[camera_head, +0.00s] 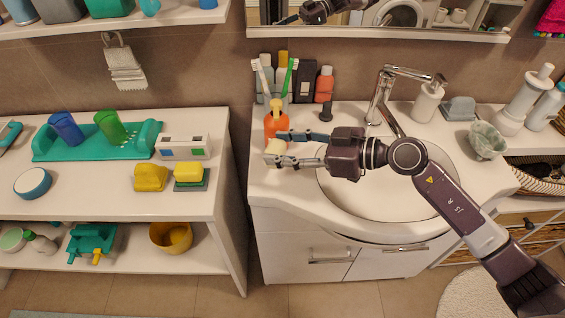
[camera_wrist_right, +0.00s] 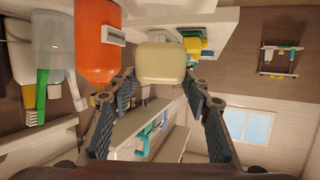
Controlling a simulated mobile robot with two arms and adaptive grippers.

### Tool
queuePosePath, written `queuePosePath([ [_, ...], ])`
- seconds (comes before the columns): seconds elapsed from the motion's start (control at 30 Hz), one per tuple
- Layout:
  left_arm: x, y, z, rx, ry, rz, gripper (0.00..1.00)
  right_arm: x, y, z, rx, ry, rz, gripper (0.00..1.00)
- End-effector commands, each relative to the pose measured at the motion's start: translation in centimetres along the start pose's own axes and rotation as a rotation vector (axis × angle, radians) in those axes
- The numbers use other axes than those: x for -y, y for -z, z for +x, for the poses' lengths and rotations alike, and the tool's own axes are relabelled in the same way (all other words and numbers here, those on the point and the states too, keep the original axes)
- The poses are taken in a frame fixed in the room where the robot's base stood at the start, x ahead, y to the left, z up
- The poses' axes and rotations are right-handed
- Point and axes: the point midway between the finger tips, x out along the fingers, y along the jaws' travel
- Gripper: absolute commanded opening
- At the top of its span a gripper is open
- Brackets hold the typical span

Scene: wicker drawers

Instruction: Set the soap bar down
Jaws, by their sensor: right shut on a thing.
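The soap bar (camera_head: 275,147) is a small cream block at the left end of the washbasin counter (camera_head: 268,190). My right gripper (camera_head: 279,147) comes in from the right over the basin and is shut on it. In the right wrist view the soap bar (camera_wrist_right: 161,63) sits between the fingertips of the gripper (camera_wrist_right: 160,80). I cannot tell whether its underside touches the counter. My left gripper is not in view.
An orange pump bottle (camera_head: 276,119) stands right behind the soap bar, beside a cup (camera_head: 276,98) with toothbrushes. The faucet (camera_head: 381,95) rises behind the basin. A gap separates the counter from the white shelf (camera_head: 100,195) at left, which holds sponges (camera_head: 150,178) and cups.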

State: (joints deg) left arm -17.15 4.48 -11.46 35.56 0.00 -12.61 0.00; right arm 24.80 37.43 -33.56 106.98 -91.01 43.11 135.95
Motion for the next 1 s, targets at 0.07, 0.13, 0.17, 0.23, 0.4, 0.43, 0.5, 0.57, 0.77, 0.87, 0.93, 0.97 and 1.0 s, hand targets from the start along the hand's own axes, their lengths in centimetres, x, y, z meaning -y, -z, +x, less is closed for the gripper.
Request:
queuePosePath([
  [0.07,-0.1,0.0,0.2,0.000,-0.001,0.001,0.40,0.0,-0.7,0.2,-0.002,-0.001,0.002,0.19],
  [0.13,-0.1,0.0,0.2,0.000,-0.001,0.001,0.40,0.0,-1.1,0.4,-0.002,0.000,0.001,0.19],
  [0.17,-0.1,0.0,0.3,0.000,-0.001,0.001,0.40,0.0,-1.4,0.5,-0.002,0.000,0.002,0.19],
  [0.23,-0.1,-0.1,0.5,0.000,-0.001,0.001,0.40,0.0,-2.5,0.8,0.000,0.000,0.003,0.19],
  [0.4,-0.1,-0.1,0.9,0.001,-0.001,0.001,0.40,0.0,-4.7,1.5,-0.002,0.000,0.003,0.19],
  [0.43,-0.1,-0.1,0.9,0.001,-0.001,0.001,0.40,0.0,-4.8,1.5,-0.002,0.000,0.002,0.19],
  [0.5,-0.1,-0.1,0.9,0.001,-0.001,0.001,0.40,0.0,-5.0,1.6,-0.002,-0.001,0.000,0.19],
  [0.57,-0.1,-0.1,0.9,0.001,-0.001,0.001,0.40,0.0,-4.9,1.6,-0.002,-0.001,-0.001,0.19],
  [0.77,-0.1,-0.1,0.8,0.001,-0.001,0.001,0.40,0.0,-5.0,1.6,-0.001,-0.001,0.000,0.19],
  [0.87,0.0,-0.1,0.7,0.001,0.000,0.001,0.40,0.0,-5.3,1.6,0.000,0.000,0.001,0.19],
  [0.93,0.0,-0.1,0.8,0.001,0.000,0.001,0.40,0.0,-5.3,1.7,0.000,0.000,0.000,0.51],
  [0.97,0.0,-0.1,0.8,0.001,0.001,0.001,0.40,0.0,-5.3,1.7,0.000,0.000,0.000,0.54],
  [1.0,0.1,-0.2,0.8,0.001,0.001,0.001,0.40,0.0,-5.3,1.7,0.000,0.000,0.000,0.58],
])
